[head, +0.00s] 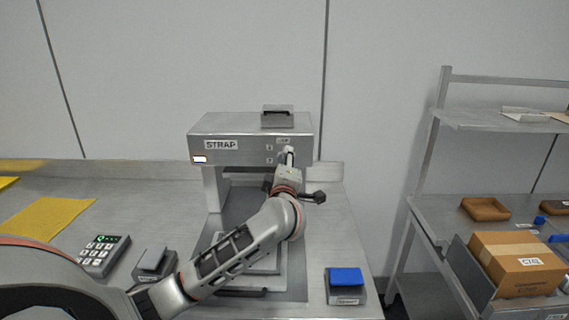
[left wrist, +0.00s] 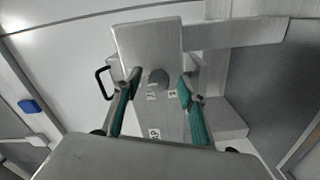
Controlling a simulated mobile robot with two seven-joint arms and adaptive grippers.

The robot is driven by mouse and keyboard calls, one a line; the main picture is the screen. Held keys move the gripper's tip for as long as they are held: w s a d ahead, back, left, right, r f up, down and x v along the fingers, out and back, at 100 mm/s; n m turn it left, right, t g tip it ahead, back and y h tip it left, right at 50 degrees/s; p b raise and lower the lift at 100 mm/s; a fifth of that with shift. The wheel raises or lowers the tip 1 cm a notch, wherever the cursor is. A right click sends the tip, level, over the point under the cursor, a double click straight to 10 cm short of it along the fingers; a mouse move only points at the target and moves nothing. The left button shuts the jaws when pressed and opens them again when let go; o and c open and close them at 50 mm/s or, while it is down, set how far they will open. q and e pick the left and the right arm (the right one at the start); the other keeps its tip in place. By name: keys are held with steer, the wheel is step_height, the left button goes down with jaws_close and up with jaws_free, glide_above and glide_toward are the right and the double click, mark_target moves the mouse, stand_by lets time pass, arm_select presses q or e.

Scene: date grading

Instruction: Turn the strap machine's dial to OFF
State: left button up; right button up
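The grey strap machine (head: 200,124), labelled STRAP, stands on the steel counter in the head view. Its dial (left wrist: 158,77) is a small grey knob on the front panel, with small white labels beside it that are too blurred to read. My left gripper (head: 288,157) reaches the right side of the panel and mostly covers the dial in the head view. In the left wrist view the left gripper (left wrist: 160,86) is open, its teal-padded fingers on either side of the dial with gaps visible. The dial's pointing direction cannot be told. My right gripper is not in view.
A keypad (head: 104,254) and a grey box (head: 153,264) sit at the counter's left front. A blue-topped device (head: 346,278) sits at the front right. A yellow mat (head: 48,218) lies at left. A shelf rack (head: 432,215) with a cardboard box (head: 515,262) stands right.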

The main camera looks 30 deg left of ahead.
arm_select(q)
steer(key=v, duration=1.2)
steer(key=shift+f, duration=0.1)
stand_by(0.4)
